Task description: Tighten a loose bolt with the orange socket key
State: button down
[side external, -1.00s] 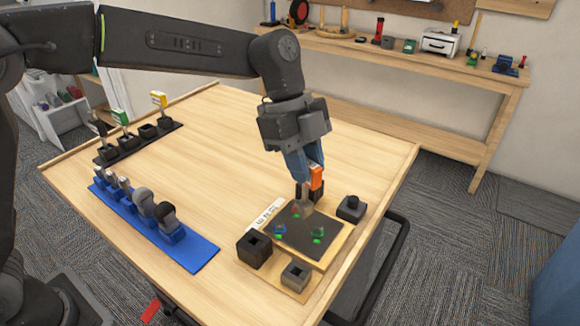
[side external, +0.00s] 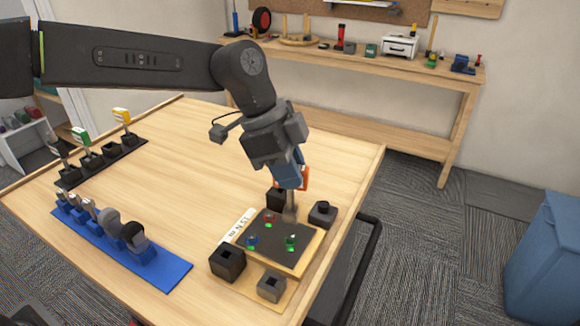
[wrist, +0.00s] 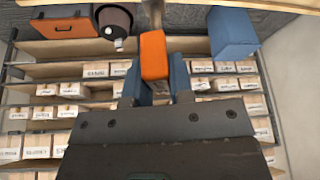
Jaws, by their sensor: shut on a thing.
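My gripper (side external: 290,182) is shut on the orange socket key (side external: 305,178), above the back of the bolt board. In the wrist view the key's orange handle (wrist: 154,55) is between my two blue fingers. Its grey shaft and socket (side external: 290,210) point down at the back-right part of the dark plate (side external: 272,236). Whether the socket touches the plate or covers a bolt, I cannot tell. A red-marked bolt (side external: 268,218), a blue-marked one (side external: 252,241) and a green-marked one (side external: 291,241) show on the plate, with green spots near them.
Black blocks stand around the board: one at front left (side external: 228,263), one at right (side external: 322,213), one behind (side external: 276,199). A grey square socket block (side external: 271,286) is in front. A blue rack (side external: 175,272) and a black tool rack (side external: 100,165) stand left. The table's middle is clear.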

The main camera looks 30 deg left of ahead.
aim_at(290, 209)
jog(key=shift+f, duration=2.9)
jog(key=m+g, duration=0.1)
jog(key=m, duration=0.2)
jog(key=m+g, duration=0.2)
jog(key=m, duration=0.2)
jog(key=shift+m, duration=0.3)
jog(key=m, duration=0.2)
jog(key=m+g+y, duration=0.1)
jog(key=m, duration=0.1)
jog(key=shift+m+g, duration=0.3)
jog(key=shift+m, duration=0.1)
jog(key=m+y, duration=0.1)
jog(key=m, duration=0.2)
jog(key=shift+g, duration=0.4)
jog(key=shift+n, duration=0.4)
jog(key=shift+r, duration=2.35)
